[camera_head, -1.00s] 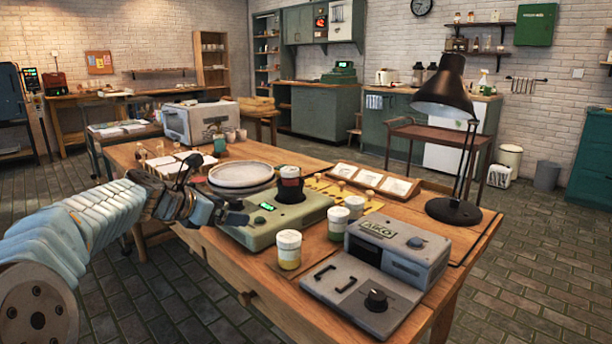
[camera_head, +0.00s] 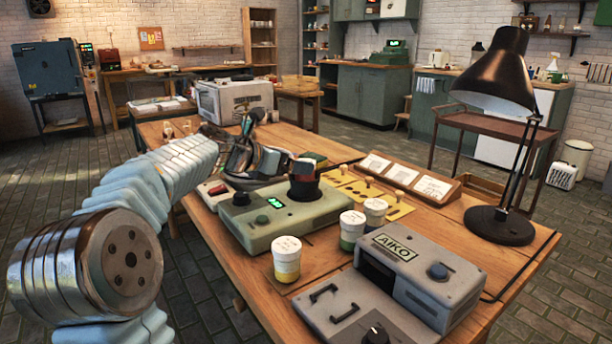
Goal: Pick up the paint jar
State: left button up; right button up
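Several white-lidded paint jars are in view. A yellow-banded jar (camera_head: 286,259) stands at the table's front edge, a green-banded jar (camera_head: 352,230) stands further right, and a dark-banded jar (camera_head: 375,213) is just behind it. A red-banded jar (camera_head: 303,171) sits upright in a dark round holder on the green machine (camera_head: 275,220). My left gripper (camera_head: 268,163) is over the machine's left part, just left of the red-banded jar. Its fingers blend with the machine behind, so I cannot tell whether they are open or touch the jar. My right gripper is not in view.
A grey AIKO device (camera_head: 418,262) fills the table's front right. A black desk lamp (camera_head: 500,222) stands at the right edge. A tray of cards (camera_head: 405,180) lies behind the jars. Bare wooden tabletop (camera_head: 240,262) shows along the front left.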

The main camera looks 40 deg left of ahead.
pick_arm(q)
jog(key=x, duration=0.5)
jog(key=shift+w+a+p, duration=0.15)
jog(key=shift+w+p, duration=0.15)
jog(key=shift+w, duration=0.1)
jog(key=c, duration=1.2)
